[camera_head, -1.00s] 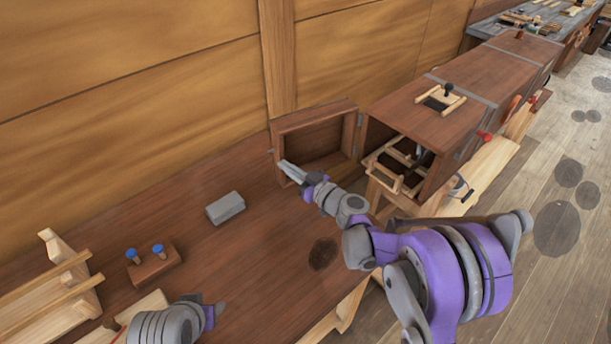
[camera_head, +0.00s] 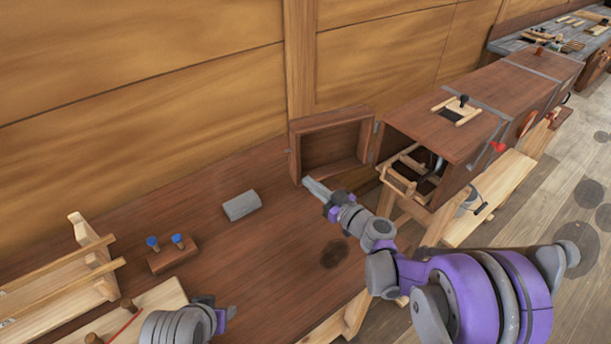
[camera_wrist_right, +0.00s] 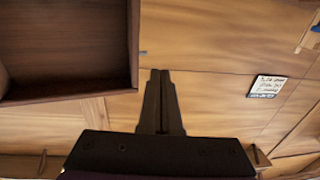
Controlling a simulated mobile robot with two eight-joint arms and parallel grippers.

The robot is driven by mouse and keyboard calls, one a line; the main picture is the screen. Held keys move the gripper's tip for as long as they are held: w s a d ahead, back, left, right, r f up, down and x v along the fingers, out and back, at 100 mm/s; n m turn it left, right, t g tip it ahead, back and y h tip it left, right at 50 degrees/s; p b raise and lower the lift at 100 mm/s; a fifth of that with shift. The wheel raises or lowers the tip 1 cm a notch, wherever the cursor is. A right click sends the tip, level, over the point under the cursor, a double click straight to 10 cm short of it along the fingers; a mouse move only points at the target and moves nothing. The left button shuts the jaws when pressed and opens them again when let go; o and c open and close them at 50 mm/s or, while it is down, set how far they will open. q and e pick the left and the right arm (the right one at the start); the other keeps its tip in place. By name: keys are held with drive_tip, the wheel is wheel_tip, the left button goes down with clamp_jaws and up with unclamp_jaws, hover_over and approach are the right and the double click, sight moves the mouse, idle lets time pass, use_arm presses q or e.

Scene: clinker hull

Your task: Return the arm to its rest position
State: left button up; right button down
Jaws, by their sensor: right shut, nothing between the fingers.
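My right gripper (camera_head: 315,188) is above the brown bench, in front of the open box door (camera_head: 332,145). Its fingers are closed together and hold nothing. In the right wrist view the closed fingers (camera_wrist_right: 160,78) point toward the plank wall, with the door's hollow frame (camera_wrist_right: 68,97) at the upper left. My left gripper (camera_head: 226,314) is low in the head view near the bench's front. Its fingers are small and partly hidden, so I cannot tell whether they are open or shut.
The open wooden box (camera_head: 452,130) stands right of my right gripper, with a wooden frame inside. A grey block (camera_head: 241,205) and a wooden block with two blue-topped pegs (camera_head: 172,258) sit on the bench (camera_head: 265,270). A wooden rack (camera_head: 62,275) is at the left.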

use_arm(q)
drive_tip(key=shift+b+x, duration=0.3)
drive_tip(key=shift+x, duration=0.5)
drive_tip(key=shift+s, duration=0.2)
use_arm(e)
drive_tip(key=s+d+f+m+g+h, duration=0.2)
drive_tip(key=s+g, duration=0.1)
drive_tip(key=s, duration=0.6)
drive_tip(key=s+d+f+m+g+h, duration=0.1)
drive_tip(key=s+d+f+g+h, duration=0.15)
drive_tip(key=s, duration=0.75)
drive_tip(key=s+d+f+m+g+h, duration=0.2)
drive_tip(key=s+d+m+h, duration=0.3)
drive_tip(key=s+d, duration=0.5)
drive_tip(key=shift+s+d+f+h, duration=0.25)
drive_tip(key=shift+s+h, duration=0.6)
drive_tip(key=shift+h, duration=0.3)
drive_tip(key=shift+g, duration=0.25)
